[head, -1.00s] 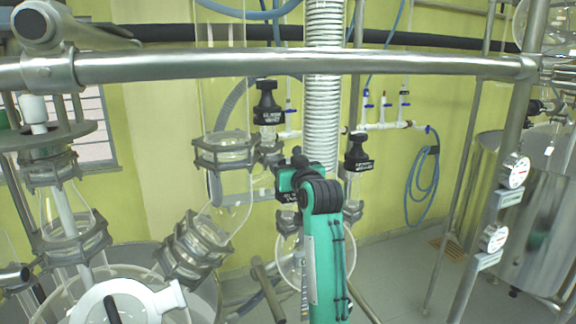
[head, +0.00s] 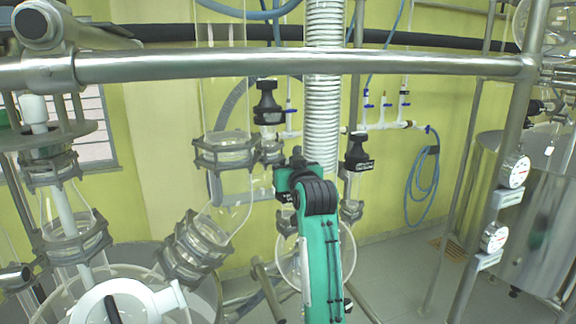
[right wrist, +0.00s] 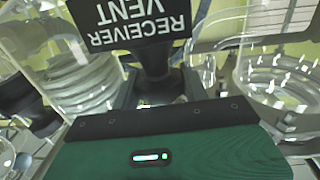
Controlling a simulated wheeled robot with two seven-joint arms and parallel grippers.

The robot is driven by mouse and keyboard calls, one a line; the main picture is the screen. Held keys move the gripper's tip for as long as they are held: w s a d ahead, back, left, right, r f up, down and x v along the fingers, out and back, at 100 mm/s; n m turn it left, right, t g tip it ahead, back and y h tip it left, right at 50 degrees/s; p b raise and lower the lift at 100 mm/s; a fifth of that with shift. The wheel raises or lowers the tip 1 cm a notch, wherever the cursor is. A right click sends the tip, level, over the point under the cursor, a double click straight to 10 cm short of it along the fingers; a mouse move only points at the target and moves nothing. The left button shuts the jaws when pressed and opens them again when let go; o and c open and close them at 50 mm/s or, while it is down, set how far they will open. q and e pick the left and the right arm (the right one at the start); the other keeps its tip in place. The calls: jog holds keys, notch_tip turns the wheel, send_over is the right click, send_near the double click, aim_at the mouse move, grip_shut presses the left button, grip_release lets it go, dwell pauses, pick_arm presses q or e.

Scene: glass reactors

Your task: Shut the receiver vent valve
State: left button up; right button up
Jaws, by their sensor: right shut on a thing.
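The receiver vent valve's black label (right wrist: 140,22) hangs upside down at the top of the right wrist view, reading "RECEIVER VENT". The dark valve body (right wrist: 155,62) runs down from it to my right gripper (right wrist: 150,108). In the head view my right gripper (head: 285,180) is at the valve, left of the white ribbed hose, and is shut on it. The green arm and gripper hide most of the valve there, so its handle's angle cannot be told. My left gripper is not in view.
Two other black-topped valves stand close by, one at upper left (head: 267,105) and one at right (head: 358,150). A steel rail (head: 270,65) crosses in front. Glass pipework with a clamped joint (head: 195,248) is at left. Gauges (head: 494,237) are at right.

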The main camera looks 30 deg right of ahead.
jog(key=m+g+h, duration=0.1)
jog(key=h, duration=0.1)
jog(key=shift+m+h, duration=0.3)
jog(key=shift+m, duration=0.1)
jog(key=m+g+h, duration=0.1)
jog(key=h, duration=0.1)
jog(key=shift+m+h, duration=0.3)
jog(key=shift+m, duration=0.1)
jog(key=shift+m+g+h+b, duration=0.5)
jog(key=shift+g+h, duration=0.1)
jog(key=shift+g, duration=0.1)
jog(key=shift+f+m+g+h+b, duration=0.15)
jog(key=shift+m+g+h+b, duration=0.65)
jog(key=shift+g+h, duration=0.1)
jog(key=shift+m+g+h, duration=0.3)
jog(key=o, duration=0.8)
jog(key=shift+c, duration=0.2)
